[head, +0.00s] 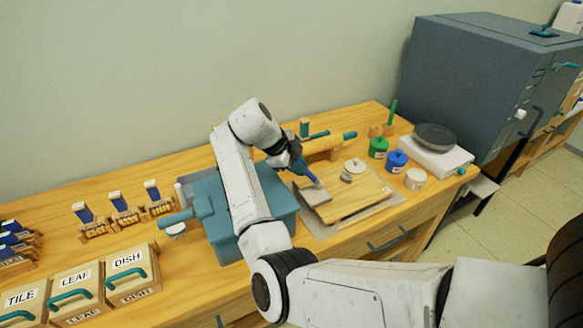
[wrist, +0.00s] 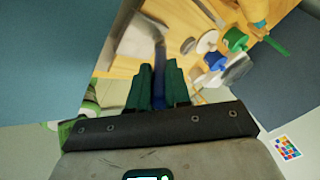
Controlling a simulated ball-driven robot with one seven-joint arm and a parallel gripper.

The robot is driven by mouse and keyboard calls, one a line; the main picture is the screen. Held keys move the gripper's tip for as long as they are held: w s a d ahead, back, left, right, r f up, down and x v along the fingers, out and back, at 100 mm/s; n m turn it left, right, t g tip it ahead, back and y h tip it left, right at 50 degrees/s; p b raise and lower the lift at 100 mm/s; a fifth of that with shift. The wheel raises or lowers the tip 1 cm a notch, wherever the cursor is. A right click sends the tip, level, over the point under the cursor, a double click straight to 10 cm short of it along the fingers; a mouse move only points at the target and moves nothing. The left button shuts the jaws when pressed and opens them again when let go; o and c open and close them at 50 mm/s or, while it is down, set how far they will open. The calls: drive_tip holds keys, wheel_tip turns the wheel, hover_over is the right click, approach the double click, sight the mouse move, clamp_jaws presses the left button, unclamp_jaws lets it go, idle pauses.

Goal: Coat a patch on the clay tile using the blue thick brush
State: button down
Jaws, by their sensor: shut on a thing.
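My gripper (head: 297,152) is shut on the blue thick brush (head: 309,173), whose handle slants down to the right toward the board. In the wrist view the brush (wrist: 159,60) stands between the dark green fingers (wrist: 158,85). The clay tile (head: 317,197) is a grey-brown slab lying on a wooden board (head: 355,190). It shows as a greyish patch in the wrist view (wrist: 135,40). The brush tip is at or just above the tile's upper edge; I cannot tell whether it touches.
Green (head: 378,149), blue (head: 396,161) and white (head: 415,180) pots stand right of the board. A small round item (head: 354,166) is at its back edge. A teal box (head: 210,222) stands close on the left. A scale-like device (head: 437,150) and grey cabinet (head: 470,85) bound the right.

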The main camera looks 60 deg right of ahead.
drive_tip(key=shift+s+d, duration=0.25)
drive_tip(key=shift+d, duration=0.2)
drive_tip(key=shift+r, duration=0.1)
drive_tip(key=shift+r+p, duration=1.5)
drive_tip(key=shift+r, duration=1.45)
drive_tip(key=shift+r+p, duration=0.9)
drive_tip(key=shift+r, duration=0.55)
drive_tip(key=shift+f, duration=0.1)
